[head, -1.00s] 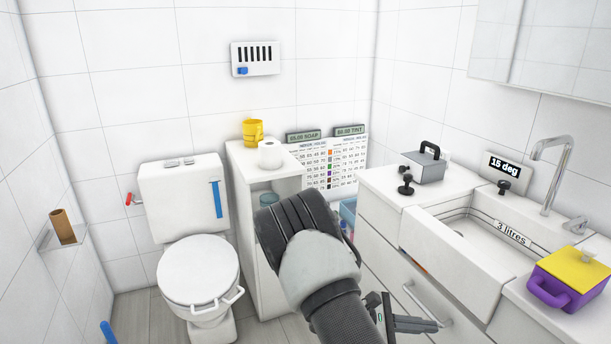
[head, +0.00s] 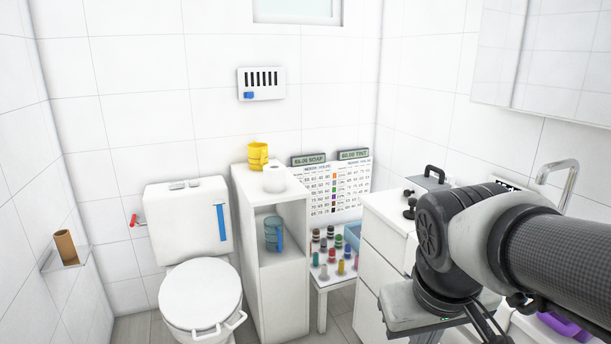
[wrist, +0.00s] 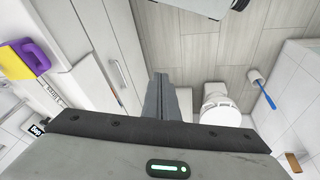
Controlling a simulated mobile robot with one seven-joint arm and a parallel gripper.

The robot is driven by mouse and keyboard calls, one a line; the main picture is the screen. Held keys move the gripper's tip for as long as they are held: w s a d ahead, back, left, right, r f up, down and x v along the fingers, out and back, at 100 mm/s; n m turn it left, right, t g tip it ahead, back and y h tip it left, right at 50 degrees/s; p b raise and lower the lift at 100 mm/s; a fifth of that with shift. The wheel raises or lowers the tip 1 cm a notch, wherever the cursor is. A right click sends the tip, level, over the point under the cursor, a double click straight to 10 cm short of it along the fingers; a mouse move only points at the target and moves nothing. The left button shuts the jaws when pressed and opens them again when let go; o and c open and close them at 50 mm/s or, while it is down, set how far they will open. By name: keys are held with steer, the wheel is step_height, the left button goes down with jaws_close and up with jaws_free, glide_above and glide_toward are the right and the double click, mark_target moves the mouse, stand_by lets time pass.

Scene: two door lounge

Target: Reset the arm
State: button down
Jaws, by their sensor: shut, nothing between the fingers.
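My arm (head: 550,255) reaches in from the right edge of the head view, bent in front of the sink counter. It covers most of the sink. My gripper (wrist: 160,80) shows in the wrist view with its two grey fingers together, pointing away over the wooden floor, with nothing between them. In the head view only part of the gripper's body shows at the bottom, below the wrist joint; its fingertips cannot be made out there.
A white toilet (head: 200,297) and a narrow shelf unit (head: 283,312) stand left of my arm. A low table (head: 330,282) holds several small bottles. The drawer counter (head: 382,262) is close to my arm. In the wrist view, open floor (wrist: 205,55) lies beyond the fingers.

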step_height(320, 180, up, 25)
steer(key=s+a+m+t+y+p, duration=0.1)
steer(key=s+a+t+p, duration=0.1)
steer(key=p, duration=2)
steer(key=shift+s+a+r, duration=0.2)
steer(key=shift+s, duration=0.1)
